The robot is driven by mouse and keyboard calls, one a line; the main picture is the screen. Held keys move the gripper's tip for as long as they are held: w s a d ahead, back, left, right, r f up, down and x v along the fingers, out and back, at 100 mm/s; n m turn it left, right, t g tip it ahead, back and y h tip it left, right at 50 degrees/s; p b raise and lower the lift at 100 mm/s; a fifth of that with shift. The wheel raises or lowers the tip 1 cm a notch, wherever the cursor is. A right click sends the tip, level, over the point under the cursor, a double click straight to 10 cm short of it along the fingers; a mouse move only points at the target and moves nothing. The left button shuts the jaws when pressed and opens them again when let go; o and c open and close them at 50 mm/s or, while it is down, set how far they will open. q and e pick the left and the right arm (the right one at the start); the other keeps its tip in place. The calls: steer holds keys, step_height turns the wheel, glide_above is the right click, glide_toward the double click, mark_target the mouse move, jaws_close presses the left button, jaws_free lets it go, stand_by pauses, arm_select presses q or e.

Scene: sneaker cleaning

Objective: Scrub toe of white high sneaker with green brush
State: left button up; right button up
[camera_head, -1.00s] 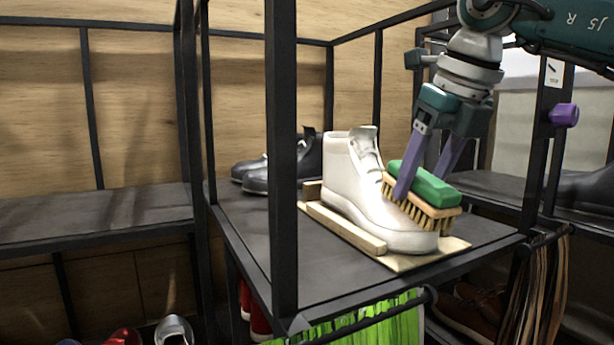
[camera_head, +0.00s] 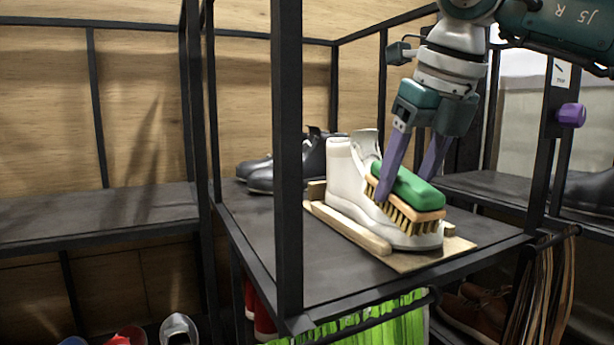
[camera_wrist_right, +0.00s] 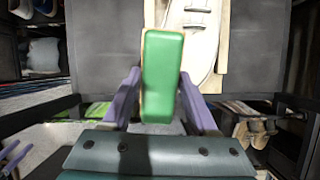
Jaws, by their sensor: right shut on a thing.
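The white high sneaker (camera_head: 345,180) stands upright in a light wooden holder (camera_head: 345,230) on the dark shelf, its toe pointing right and toward the camera. My right gripper (camera_head: 404,185) is shut on the green brush (camera_head: 420,192), with one purple finger on each side of it. The brush is tilted, its bristles (camera_head: 400,215) facing down against or just over the sneaker's front and toe; exact contact is hard to tell. In the right wrist view the green brush back (camera_wrist_right: 162,75) covers part of the sneaker (camera_wrist_right: 195,40).
A black frame post (camera_head: 288,160) stands in front of the shelf, left of the sneaker. Dark shoes (camera_head: 285,170) sit behind the sneaker. Bright green strips (camera_head: 370,322) hang below the shelf, and brown laces (camera_head: 540,290) hang at right. Bare shelf (camera_head: 290,255) shows at left.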

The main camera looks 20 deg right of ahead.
steer(key=shift+w+p+v, duration=0.2)
steer(key=shift+p+v, duration=0.65)
steer(key=shift+v, duration=0.65)
steer(key=shift+w+p+v, duration=0.2)
steer(key=shift+p+v, duration=0.6)
steer(key=shift+v, duration=0.65)
steer(key=shift+r, duration=0.25)
steer(key=shift+w+p+v, duration=0.15)
steer(key=shift+p+v, duration=0.3)
steer(key=shift+v, duration=0.3)
steer(key=shift+w+p+v, duration=0.15)
steer(key=shift+p+v, duration=0.25)
steer(key=shift+v, duration=0.35)
